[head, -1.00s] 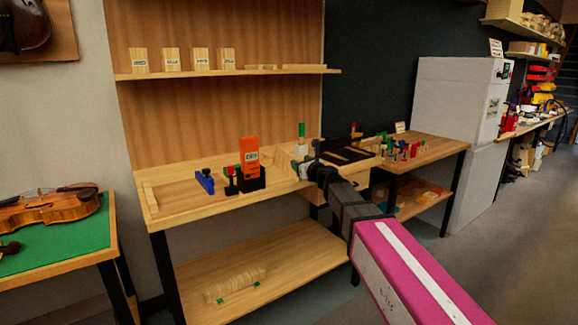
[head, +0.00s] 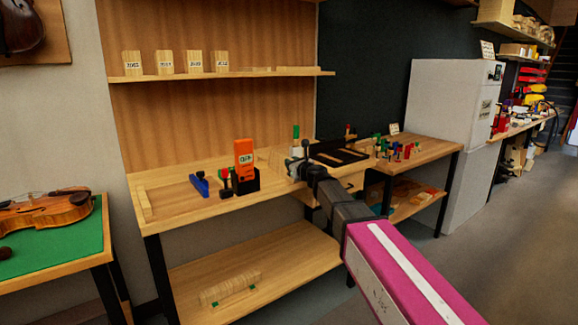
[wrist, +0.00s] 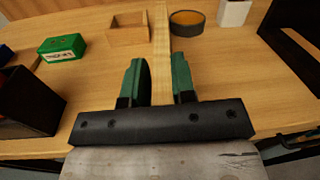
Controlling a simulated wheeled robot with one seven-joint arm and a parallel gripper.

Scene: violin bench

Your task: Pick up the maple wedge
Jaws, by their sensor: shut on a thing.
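My gripper (wrist: 160,82) has two green fingers, seen from behind in the wrist view. A pale, narrow wooden strip, which I take to be the maple wedge (wrist: 161,35), stands out beyond and between the fingertips, and the jaws are shut on it. Its grain runs away from me. I cannot tell whether its lower end touches the bench top. In the head view my gripper (head: 298,168) is over the right part of the workbench (head: 205,208), and the wedge is too small to make out there.
Near the gripper are an open wooden box (wrist: 128,30), a round dish with amber content (wrist: 187,20), a green box (wrist: 62,47), a white block (wrist: 234,12) and a black holder (wrist: 30,103). An orange device (head: 244,158) stands on the bench. The bench's left part is mostly clear.

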